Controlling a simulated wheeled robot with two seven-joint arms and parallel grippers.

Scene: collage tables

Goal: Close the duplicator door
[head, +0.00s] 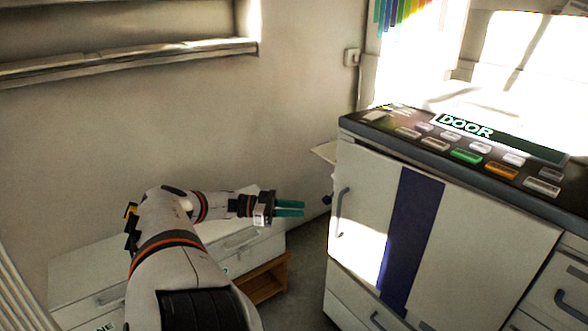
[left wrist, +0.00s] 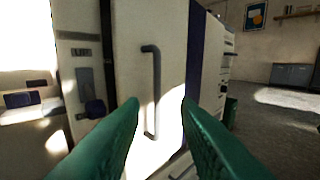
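The duplicator (head: 470,250) is a white cabinet with a dark top, a "DOOR" label and coloured buttons, at the right of the head view. Its front door panel (head: 365,190) has a grey vertical handle (head: 340,212) beside a dark blue stripe. I see no clear gap at the door's edges, but cannot tell if it is fully shut. In the left wrist view the handle (left wrist: 152,92) stands ahead, between and beyond my fingertips. My left gripper (head: 303,208) has teal fingers, apart and empty, left of the door and not touching it. My right gripper is not in view.
A low white drawer unit (head: 80,280) stands by the wall behind my left arm, with a wooden shelf (head: 268,277) at its end. A dark knob (left wrist: 95,108) sticks out from the duplicator's side. Floor shows between the drawer unit and the duplicator.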

